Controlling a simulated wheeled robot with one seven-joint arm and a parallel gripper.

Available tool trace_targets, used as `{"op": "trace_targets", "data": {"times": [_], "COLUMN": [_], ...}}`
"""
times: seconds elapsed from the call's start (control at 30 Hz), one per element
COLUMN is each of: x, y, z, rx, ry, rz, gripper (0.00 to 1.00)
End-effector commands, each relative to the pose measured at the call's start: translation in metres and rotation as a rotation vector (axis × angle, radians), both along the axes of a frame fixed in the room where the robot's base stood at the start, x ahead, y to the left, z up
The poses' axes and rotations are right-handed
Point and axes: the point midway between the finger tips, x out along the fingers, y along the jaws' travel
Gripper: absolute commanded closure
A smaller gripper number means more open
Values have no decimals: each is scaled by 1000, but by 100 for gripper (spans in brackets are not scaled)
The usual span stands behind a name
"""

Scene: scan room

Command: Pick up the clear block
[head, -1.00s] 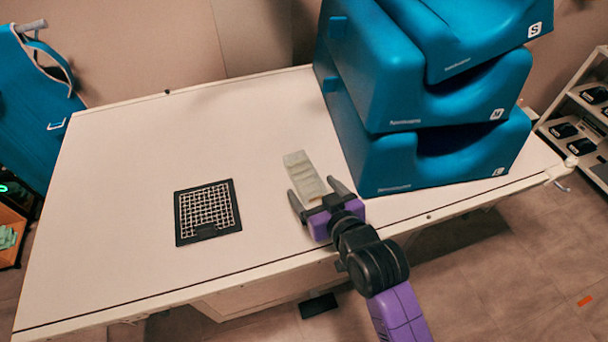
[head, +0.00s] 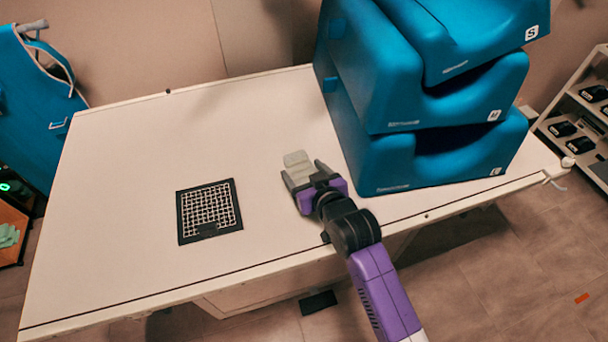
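The clear block (head: 296,160) is a pale, greenish-grey translucent piece on the white table, just left of the blue stack. Its far end shows beyond my gripper (head: 302,174). The near part of the block lies between my two dark fingers, partly hidden by the gripper. One finger is on each side of it. The fingers are apart; I cannot make out whether they press on the block. The block appears to rest on the tabletop.
A black-framed grid plate (head: 236,210) lies on the white table (head: 130,165) to the left. Large stacked blue cushions (head: 375,150) stand close on the right. The table's left half is mostly clear. A shelf (head: 570,110) with black items stands at far right.

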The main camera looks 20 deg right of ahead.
Motion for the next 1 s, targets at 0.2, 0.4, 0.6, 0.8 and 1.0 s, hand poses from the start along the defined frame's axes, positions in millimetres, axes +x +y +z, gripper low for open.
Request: {"op": "trace_targets", "data": {"times": [0.2,0.4,0.6,0.8,1.0], "x": [0,0,0,1,1], "y": [0,0,0,0,0], "z": [0,2,2,11,42], "rx": [0,-1,-1,0,-1], "ry": [0,-3,-3,-5,-10], "rz": [0,0,0,0,1], "gripper": [73,100,100,100,100]}}
